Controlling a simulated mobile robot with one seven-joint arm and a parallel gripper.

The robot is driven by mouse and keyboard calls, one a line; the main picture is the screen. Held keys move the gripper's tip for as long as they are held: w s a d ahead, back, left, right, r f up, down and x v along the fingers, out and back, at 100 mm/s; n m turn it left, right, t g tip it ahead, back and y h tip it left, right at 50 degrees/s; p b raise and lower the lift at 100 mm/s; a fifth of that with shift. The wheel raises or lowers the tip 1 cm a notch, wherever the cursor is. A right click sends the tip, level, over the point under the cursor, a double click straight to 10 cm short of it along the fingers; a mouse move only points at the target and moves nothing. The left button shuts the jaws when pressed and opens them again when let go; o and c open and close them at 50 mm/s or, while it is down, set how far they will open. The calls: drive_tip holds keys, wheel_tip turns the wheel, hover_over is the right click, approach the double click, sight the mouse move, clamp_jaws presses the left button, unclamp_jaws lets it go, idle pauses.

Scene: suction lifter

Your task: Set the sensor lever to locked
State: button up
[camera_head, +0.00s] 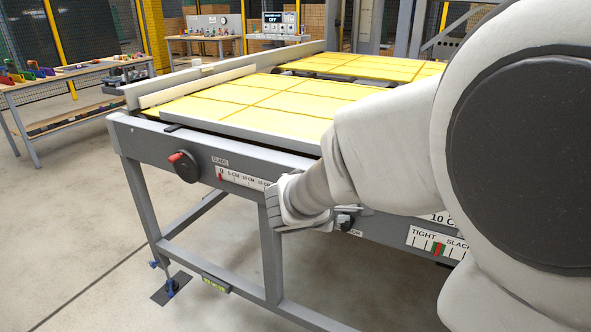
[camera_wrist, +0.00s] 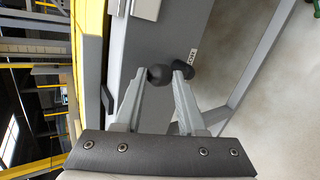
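The sensor lever shows in the head view as a small black handle (camera_head: 345,221) on the front rail of the grey table, just right of my gripper's end. A partly covered label (camera_head: 355,233) ending in "OR" is below it. In the wrist view the lever's round black knob (camera_wrist: 160,77) is between the tips of my gripper (camera_wrist: 161,76). A further black part (camera_wrist: 184,69) shows behind the right finger. The fingers are apart, and the knob nearly fills the gap. I cannot tell whether both fingers press on it. In the head view my arm hides the fingers.
A black guide knob with a red grip (camera_head: 185,166) and a scale (camera_head: 240,179) are further left on the rail. A tight-slack scale (camera_head: 437,243) is to the right. Yellow panels (camera_head: 270,100) cover the table top. The floor in front is clear.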

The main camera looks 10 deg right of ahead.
drive_tip(key=o, duration=0.4)
drive_tip(key=p+v, duration=0.4)
drive_tip(key=v, duration=1.3)
drive_tip(key=shift+s+p, duration=0.2)
drive_tip(key=shift+p, duration=0.2)
drive_tip(key=shift+a, duration=0.1)
